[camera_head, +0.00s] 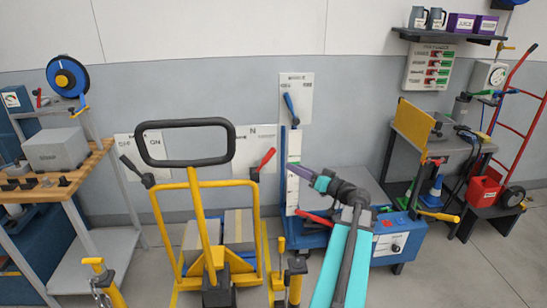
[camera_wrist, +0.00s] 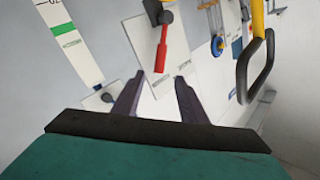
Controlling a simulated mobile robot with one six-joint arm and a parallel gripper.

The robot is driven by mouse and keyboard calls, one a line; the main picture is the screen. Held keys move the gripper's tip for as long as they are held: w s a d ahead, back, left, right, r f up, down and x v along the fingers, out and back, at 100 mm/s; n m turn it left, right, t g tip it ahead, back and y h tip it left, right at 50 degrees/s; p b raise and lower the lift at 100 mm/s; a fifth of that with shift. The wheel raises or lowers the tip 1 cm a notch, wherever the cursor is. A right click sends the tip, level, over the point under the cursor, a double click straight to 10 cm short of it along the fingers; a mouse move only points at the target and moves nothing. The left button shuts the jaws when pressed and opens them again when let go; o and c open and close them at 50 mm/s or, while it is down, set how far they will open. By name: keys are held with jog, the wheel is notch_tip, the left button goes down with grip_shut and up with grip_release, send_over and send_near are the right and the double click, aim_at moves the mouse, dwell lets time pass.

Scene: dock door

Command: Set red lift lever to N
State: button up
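The red lever (camera_head: 267,157) is on a white wall panel (camera_head: 243,146) marked N, behind the yellow cart's right side. Its handle leans up and to the right from a dark pivot. In the wrist view, which looks turned over, the red lever (camera_wrist: 161,55) hangs from a grey hub at the top. My gripper (camera_head: 300,172) is to the right of the lever in the head view, in front of the white scale strip. In the wrist view my gripper (camera_wrist: 157,92) is open and empty, its fingers apart. The handle's end shows between and beyond the fingertips, seemingly untouched.
A yellow cart (camera_head: 197,215) with a black loop handle (camera_head: 185,142) stands left of the lever. A blue lever (camera_head: 289,108) is on a higher panel. A blue lift machine (camera_head: 397,243) with a red handle (camera_head: 314,218) stands below my arm. A white scale strip (camera_wrist: 65,40) shows close by.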

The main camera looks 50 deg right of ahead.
aim_at(264, 162)
jog(key=w+p, duration=0.3)
jog(key=w, duration=0.9)
jog(key=shift+w, duration=0.3)
grip_shut()
